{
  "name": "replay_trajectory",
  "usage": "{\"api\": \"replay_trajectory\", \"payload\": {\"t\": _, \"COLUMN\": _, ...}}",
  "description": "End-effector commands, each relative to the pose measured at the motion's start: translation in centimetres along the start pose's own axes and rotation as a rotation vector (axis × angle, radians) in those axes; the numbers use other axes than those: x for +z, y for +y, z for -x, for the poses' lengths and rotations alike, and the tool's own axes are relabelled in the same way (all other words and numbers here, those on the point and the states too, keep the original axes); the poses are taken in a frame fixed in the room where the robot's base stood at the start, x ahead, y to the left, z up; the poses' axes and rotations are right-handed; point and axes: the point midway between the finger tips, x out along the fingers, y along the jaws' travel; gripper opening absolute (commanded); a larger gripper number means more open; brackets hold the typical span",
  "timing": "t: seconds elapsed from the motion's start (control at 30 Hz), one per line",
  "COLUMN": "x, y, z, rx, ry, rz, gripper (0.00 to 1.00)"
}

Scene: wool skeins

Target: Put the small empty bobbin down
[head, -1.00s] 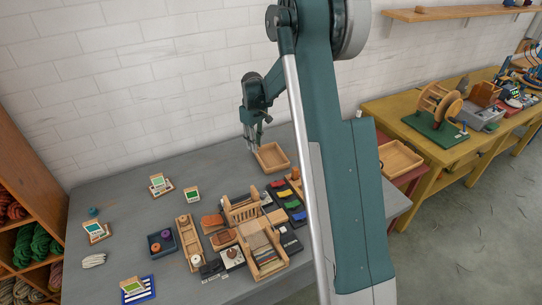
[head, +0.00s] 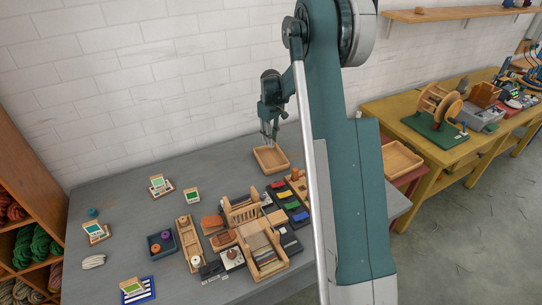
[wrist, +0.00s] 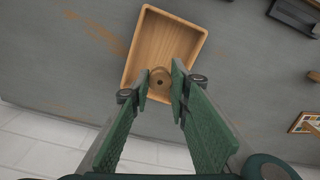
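The small empty bobbin (wrist: 160,83) is a light-brown wooden piece with a dark hole in its middle. In the wrist view it sits between the two green fingertips of my gripper (wrist: 160,86), which touch it on both sides. Behind it in that view is a shallow wooden tray (wrist: 139,45), with the bobbin over its near end. In the head view my gripper (head: 270,142) points down just above the back part of the tray (head: 284,167). The bobbin is too small to make out there.
A small wooden loom (head: 241,209), a dark box with spools (head: 161,244) and colored pieces (head: 288,205) stand on the grey table (head: 140,205) in front of the tray. A second wooden tray (head: 400,159) lies to the right, behind my arm. Table left of the tray is clear.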

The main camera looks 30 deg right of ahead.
Motion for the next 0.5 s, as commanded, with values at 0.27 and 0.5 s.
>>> {"api": "replay_trajectory", "payload": {"t": 0.27, "x": 0.0, "y": 0.0, "z": -3.8, "rx": 0.000, "ry": 0.000, "rz": 0.000, "gripper": 0.14}}
{"api": "replay_trajectory", "payload": {"t": 0.5, "x": 0.0, "y": 0.0, "z": -5.6, "rx": 0.000, "ry": 0.000, "rz": 0.000, "gripper": 0.14}}
